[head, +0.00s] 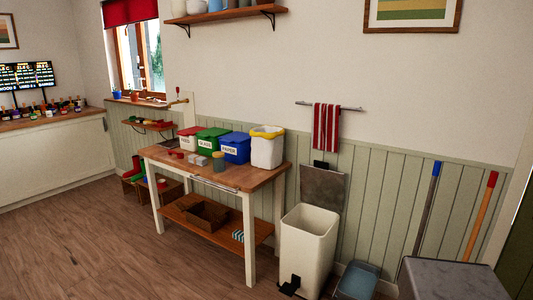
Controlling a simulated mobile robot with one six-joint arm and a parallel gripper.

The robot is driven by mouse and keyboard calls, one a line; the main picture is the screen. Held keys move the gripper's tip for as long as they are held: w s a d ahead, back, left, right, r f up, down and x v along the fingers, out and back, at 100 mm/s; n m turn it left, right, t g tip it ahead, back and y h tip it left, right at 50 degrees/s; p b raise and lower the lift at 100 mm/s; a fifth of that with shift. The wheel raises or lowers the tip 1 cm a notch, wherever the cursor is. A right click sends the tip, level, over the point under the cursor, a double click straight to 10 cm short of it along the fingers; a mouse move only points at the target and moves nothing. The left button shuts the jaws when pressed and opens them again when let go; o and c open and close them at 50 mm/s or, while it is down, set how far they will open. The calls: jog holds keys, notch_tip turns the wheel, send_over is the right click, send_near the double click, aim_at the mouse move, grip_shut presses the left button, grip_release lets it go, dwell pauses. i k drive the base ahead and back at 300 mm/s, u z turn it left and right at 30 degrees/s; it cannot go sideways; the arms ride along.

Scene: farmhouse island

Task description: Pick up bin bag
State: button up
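A white, upright, box-shaped thing with a yellow band around its top (267,149) stands at the right end of the wooden table. It looks like the bin bag with a yellow drawstring, but at this size I cannot be sure. A cream pedal bin (307,250) stands on the floor to the right of the table. Its grey lid (323,187) is raised against the wall. The bottom of its inside is hidden. My gripper is not in view.
The wooden table (240,178) also bears green (211,140) and blue (235,148) labelled boxes, a white box and small items. Its lower shelf holds a brown open box (203,215). Floor at left is clear.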

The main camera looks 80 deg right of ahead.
aim_at(268, 142)
jog(key=z, duration=0.3)
jog(key=i, duration=1.65)
jog(key=z, duration=0.65)
jog(key=i, duration=0.7)
jog(key=z, duration=0.9)
jog(key=i, duration=0.5)
jog(key=z, duration=0.7)
jog(key=i, duration=0.6)
jog(key=z, duration=0.35)
